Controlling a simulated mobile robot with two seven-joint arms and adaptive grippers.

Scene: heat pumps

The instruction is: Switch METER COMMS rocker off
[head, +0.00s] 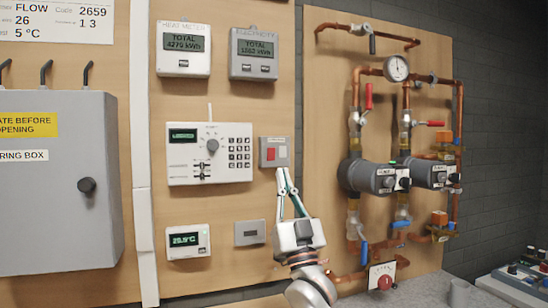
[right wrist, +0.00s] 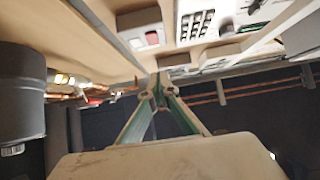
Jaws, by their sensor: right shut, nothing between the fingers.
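A small grey switch box (head: 274,152) with a red rocker (head: 271,154) and a paler square beside it is on the wooden board, right of the white keypad controller. Its label is too small to read, so I cannot confirm it says METER COMMS. My right gripper (head: 284,172) is shut and empty, pointing up, with its tips at the box's lower edge in the head view. In the right wrist view the tips (right wrist: 158,88) appear below the box (right wrist: 143,36). I cannot tell whether they touch it. My left gripper is not in view.
The white controller (head: 210,154) is left of the box; two meters (head: 183,49) (head: 254,53) are above. A blank grey plate (head: 250,232) is below. Copper pipes and pumps (head: 370,178) stand close on the right. A grey cabinet (head: 55,190) is at far left.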

